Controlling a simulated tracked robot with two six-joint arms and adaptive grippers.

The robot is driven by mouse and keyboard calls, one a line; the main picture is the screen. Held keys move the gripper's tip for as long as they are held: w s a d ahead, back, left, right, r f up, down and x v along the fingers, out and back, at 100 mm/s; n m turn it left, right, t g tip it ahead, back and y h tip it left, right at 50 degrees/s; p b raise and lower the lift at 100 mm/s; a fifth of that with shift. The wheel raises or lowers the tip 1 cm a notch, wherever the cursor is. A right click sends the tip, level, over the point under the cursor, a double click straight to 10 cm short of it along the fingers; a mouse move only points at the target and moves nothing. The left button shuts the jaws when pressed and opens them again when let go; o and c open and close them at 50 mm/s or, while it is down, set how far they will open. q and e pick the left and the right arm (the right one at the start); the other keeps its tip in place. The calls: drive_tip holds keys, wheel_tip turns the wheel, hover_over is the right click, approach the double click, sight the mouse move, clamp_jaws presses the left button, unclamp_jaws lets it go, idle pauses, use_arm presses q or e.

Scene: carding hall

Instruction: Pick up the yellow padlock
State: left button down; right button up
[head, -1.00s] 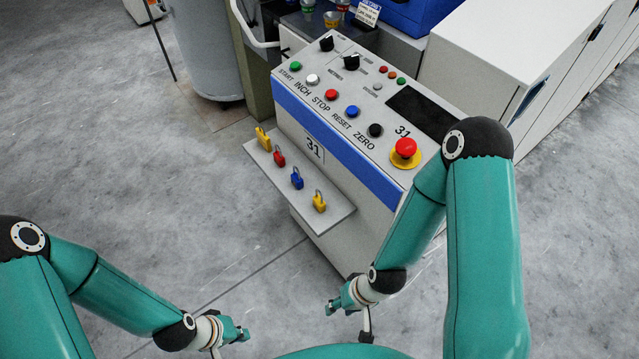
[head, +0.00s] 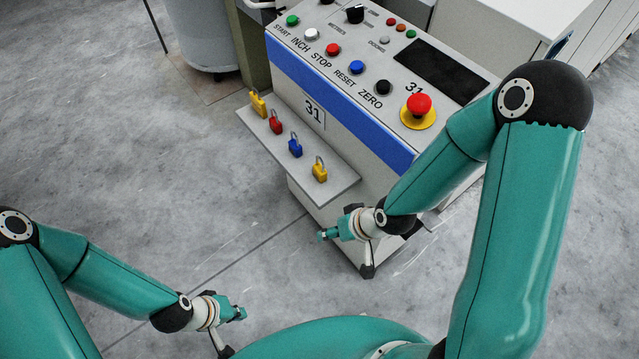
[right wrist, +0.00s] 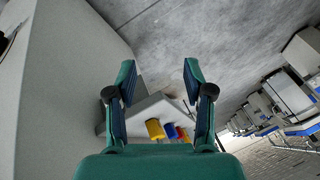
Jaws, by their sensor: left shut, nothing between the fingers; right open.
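Two yellow padlocks show in the head view: one at the far left end of the shelf (head: 345,186), the far yellow padlock (head: 258,104), and one at the near right end, the near yellow padlock (head: 320,173). A yellow padlock (right wrist: 155,129) also shows between my fingers' bases in the right wrist view, on the shelf beyond them. My right gripper (head: 323,236) is open and empty, below and in front of the shelf, apart from the padlocks. My left gripper (head: 241,314) is shut and empty, low at the picture's bottom, away from the shelf.
A red padlock (head: 275,124) and a blue padlock (head: 295,147) stand between the yellow ones. The control panel rises behind the shelf, with coloured buttons and a red emergency stop (head: 419,105). Open concrete floor (head: 130,150) lies to the left.

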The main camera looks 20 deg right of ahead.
drive_tip(key=w+d+r+n+t+b, duration=0.25)
drive_tip(key=w+t+b, duration=0.2)
drive_tip(key=b, duration=0.55)
drive_tip(key=n+t+b, duration=0.2)
drive_tip(key=t+b, duration=0.2)
drive_tip(key=b, duration=0.7)
approach(324, 173)
drive_tip(key=s+r, duration=0.2)
drive_tip(key=s, duration=0.2)
drive_tip(key=shift+m, duration=0.25)
drive_tip(key=x, duration=0.7)
drive_tip(key=d+x, duration=0.1)
drive_tip(key=x, duration=0.2)
drive_tip(key=shift+w, duration=0.6)
drive_tip(key=x, duration=0.4)
drive_tip(key=shift+w+a+f+b, duration=0.1)
drive_tip(key=shift+f+b, duration=0.2)
drive_tip(key=shift+b, duration=0.1)
drive_tip(key=shift+w+a+f, duration=0.15)
drive_tip(key=shift+w, duration=0.3)
use_arm(q)
wheel_tip(324, 173, down, 25)
use_arm(e)
drive_tip(key=shift+t, duration=0.25)
clamp_jaws()
